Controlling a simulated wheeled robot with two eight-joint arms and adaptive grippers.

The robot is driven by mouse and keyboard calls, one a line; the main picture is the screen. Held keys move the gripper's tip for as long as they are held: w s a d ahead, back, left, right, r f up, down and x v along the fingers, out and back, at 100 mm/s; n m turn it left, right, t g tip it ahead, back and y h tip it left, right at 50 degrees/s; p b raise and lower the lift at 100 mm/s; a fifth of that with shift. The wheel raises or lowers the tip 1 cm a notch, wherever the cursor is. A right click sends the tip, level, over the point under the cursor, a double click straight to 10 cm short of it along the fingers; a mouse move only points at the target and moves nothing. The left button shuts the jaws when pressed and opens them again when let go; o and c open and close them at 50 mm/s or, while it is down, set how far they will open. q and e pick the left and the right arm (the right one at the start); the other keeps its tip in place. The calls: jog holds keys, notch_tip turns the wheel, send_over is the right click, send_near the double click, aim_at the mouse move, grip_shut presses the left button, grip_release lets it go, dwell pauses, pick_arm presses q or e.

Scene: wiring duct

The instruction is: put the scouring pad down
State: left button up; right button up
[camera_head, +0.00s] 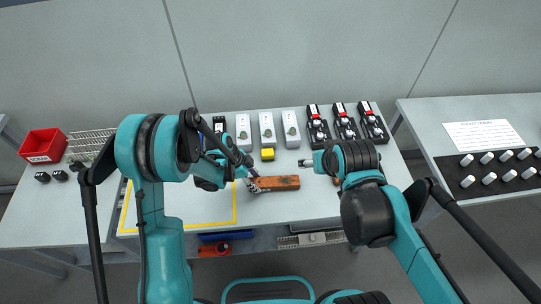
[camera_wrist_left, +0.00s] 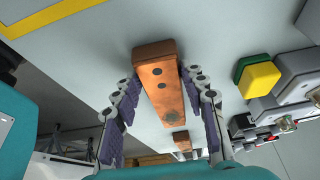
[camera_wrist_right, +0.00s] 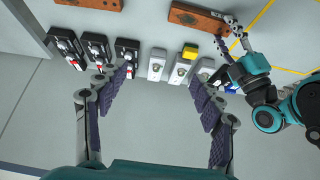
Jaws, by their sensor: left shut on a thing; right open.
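The scouring pad (camera_head: 267,154), yellow with a green side, lies on the table in front of the middle grey switch box. It also shows in the left wrist view (camera_wrist_left: 258,78) and the right wrist view (camera_wrist_right: 189,51); no gripper touches it. My left gripper (camera_head: 250,181) is shut on one end of a brown block with dark holes (camera_head: 278,184), to the pad's front. In the left wrist view the block (camera_wrist_left: 160,85) lies between the fingers; I cannot tell whether it is off the table. My right gripper (camera_wrist_right: 160,73) is open and empty, right of the pad.
Several grey boxes (camera_head: 291,128) and three black-and-red devices (camera_head: 343,122) line the table's back. A second brown block (camera_wrist_right: 90,4) is partly hidden by my right arm in the head view. Yellow tape (camera_head: 235,206) marks the front left. A red bin (camera_head: 44,146) stands far left.

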jog(key=w+a+f, duration=0.2)
jog(key=w+a, duration=0.1)
jog(key=w, duration=0.4)
jog(key=g, duration=0.2)
send_near(268, 152)
jog(key=shift+x, duration=4.3)
jog(key=c, duration=1.1)
notch_tip(268, 152, up, 10)
notch_tip(268, 152, down, 10)
jog(key=shift+r, duration=0.15)
